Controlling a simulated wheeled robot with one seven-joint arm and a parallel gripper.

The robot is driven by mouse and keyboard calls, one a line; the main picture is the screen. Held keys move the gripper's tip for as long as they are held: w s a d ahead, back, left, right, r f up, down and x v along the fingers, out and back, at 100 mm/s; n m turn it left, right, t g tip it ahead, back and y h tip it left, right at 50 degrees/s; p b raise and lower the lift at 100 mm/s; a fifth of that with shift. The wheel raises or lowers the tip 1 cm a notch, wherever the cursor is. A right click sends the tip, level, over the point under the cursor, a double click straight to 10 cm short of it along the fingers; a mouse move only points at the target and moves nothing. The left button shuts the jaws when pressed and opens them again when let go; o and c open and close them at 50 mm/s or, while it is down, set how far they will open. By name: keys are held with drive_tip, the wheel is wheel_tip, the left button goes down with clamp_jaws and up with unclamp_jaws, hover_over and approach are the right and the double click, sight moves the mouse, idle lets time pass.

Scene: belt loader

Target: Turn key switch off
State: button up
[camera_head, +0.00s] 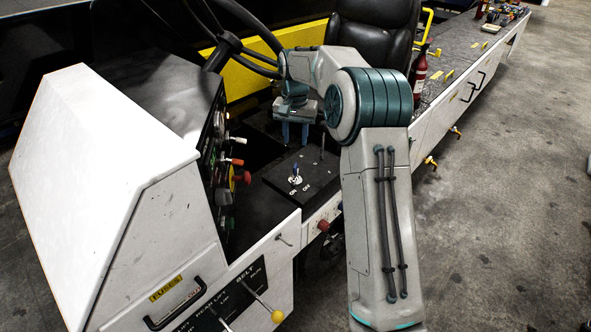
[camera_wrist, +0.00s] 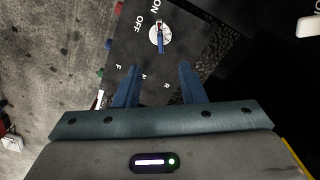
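The key switch (camera_head: 295,179) is a round silver plate with a blue key, set on a black panel (camera_head: 277,178) with ON and OFF lettering. In the wrist view the key switch (camera_wrist: 160,39) is near the top centre, beyond my fingertips, with the lettering to its upper left. Its exact key setting is hard to tell. My gripper (camera_head: 295,140) hangs above and behind the switch with its blue fingers pointing down. In the wrist view my gripper (camera_wrist: 156,68) has its two fingers apart with nothing between them, and the key is not touched.
A gear lever (camera_head: 322,146) stands on the panel close to my gripper. The black seat (camera_head: 375,28) is behind. A red bottle (camera_head: 420,75) stands on the right deck.

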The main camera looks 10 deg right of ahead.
sight(295, 165)
wheel_tip(295, 165, down, 14)
drive_tip(key=shift+w+f+p, duration=0.1)
drive_tip(key=shift+w+p, duration=0.05)
drive_tip(key=shift+p, duration=1.05)
clamp_jaws()
